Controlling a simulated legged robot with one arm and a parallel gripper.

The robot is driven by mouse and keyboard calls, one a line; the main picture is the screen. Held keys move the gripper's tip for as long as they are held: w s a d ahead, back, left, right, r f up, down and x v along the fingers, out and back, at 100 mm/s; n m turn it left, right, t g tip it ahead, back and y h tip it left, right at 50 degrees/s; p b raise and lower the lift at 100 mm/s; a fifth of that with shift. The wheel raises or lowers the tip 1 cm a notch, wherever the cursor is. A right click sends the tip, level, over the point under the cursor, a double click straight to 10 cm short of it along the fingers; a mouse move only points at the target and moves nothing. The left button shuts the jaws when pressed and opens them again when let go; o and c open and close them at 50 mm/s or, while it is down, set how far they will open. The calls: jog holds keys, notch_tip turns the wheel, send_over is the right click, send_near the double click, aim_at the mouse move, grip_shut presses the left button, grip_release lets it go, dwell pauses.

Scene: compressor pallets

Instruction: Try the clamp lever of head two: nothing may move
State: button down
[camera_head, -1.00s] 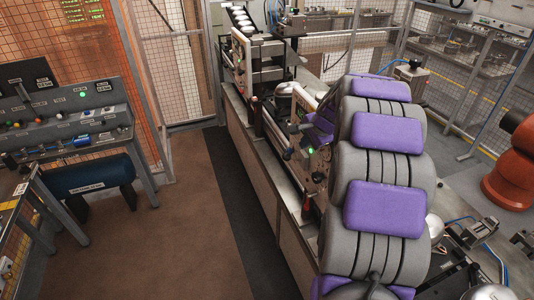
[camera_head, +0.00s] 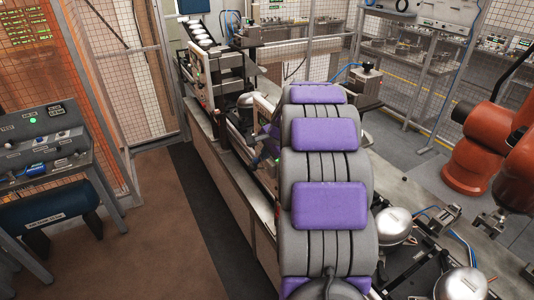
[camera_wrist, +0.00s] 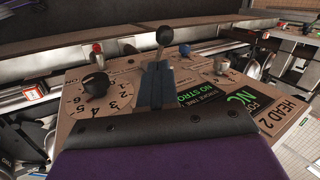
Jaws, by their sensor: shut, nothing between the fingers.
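The head two panel (camera_wrist: 95,115) is a tan plate in the wrist view, with a green label and "HEAD 2" printed at its right. A lever with a black ball knob (camera_wrist: 165,36) stands at the panel's far edge, just beyond my fingertips. I cannot tell whether they touch it. My gripper (camera_wrist: 156,68) is shut and empty over the panel. In the head view my arm hides the gripper and most of the panel.
The panel also carries a black numbered dial (camera_wrist: 96,83), a blue knob (camera_wrist: 185,50) and a red knob (camera_wrist: 97,48). In the head view, an orange robot arm (camera_head: 470,165) stands at right, and silver domed compressors (camera_head: 395,225) sit near my arm. The brown floor (camera_head: 150,240) at left is clear.

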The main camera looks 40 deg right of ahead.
aim_at(256, 168)
jog(key=x, duration=0.4)
jog(key=a+x, duration=0.1)
jog(key=x, duration=0.2)
jog(key=shift+w+d+f, duration=0.1)
jog(key=shift+f, duration=0.15)
jog(key=shift+d, duration=0.2)
